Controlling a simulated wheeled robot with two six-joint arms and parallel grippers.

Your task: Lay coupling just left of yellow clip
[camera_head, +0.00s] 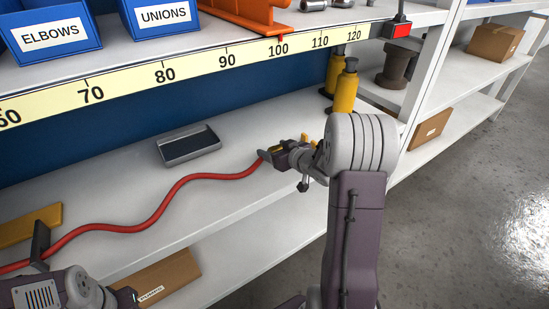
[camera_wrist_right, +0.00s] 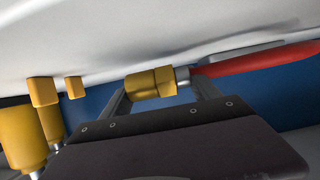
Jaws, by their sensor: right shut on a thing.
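My right gripper (camera_head: 276,156) is shut on the brass-yellow coupling (camera_wrist_right: 152,83) at the end of the red hose (camera_head: 160,205). The coupling lies across between the two fingers in the right wrist view and is mostly covered by the gripper in the head view (camera_head: 277,150). The yellow clip (camera_head: 304,138) shows as two small upright blocks in the wrist view (camera_wrist_right: 42,91). The coupling is left of the clip in the head view, with a gap between them. I cannot tell whether it touches the shelf.
A grey tray (camera_head: 190,147) lies on the white shelf (camera_head: 110,185) behind the hose. Yellow cylinders with dark tops (camera_head: 345,90) stand at the back right.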

